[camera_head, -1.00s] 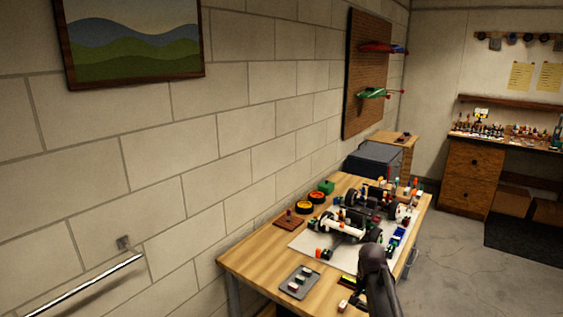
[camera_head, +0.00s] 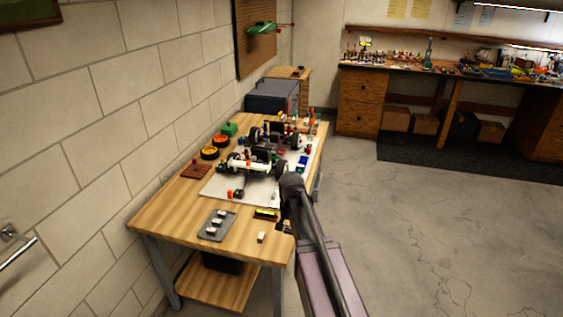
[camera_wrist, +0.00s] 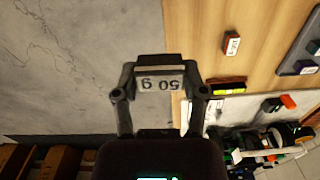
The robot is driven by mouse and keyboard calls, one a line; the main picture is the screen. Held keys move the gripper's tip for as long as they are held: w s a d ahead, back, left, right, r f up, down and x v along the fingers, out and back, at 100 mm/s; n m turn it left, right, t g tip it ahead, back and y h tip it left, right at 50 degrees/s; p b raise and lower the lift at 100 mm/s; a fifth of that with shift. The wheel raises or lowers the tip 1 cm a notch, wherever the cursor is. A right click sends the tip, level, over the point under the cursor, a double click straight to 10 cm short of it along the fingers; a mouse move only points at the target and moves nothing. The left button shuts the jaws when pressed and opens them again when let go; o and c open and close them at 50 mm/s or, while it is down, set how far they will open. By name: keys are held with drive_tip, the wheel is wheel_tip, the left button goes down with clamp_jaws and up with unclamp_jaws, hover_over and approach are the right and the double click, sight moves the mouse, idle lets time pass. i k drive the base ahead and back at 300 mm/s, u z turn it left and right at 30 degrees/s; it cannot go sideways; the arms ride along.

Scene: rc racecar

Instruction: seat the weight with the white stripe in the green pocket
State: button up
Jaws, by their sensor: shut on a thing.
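My gripper (camera_wrist: 160,85) is shut on a dark weight with a pale face (camera_wrist: 160,84) that reads "50 g" upside down in the wrist view. I cannot tell whether this pale face is the white stripe. The gripper is at the table's right edge in the head view, largely hidden behind my arm. The white car chassis (camera_head: 247,166) stands on a pale mat (camera_head: 218,187) on the table; it also shows partly in the wrist view (camera_wrist: 285,152). I cannot make out the green pocket.
A grey tray (camera_head: 207,234) holds several small weights. A small red-and-white block (camera_wrist: 231,43) and a level with a yellow vial (camera_head: 265,214) lie near the table's right edge. Open floor lies right of the table.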

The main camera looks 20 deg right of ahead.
sight(277, 161)
drive_tip(key=u, duration=0.6)
drive_tip(key=k, duration=0.1)
drive_tip(key=z, duration=2.9)
drive_tip(key=i, duration=2.25)
drive_tip(key=z, duration=0.05)
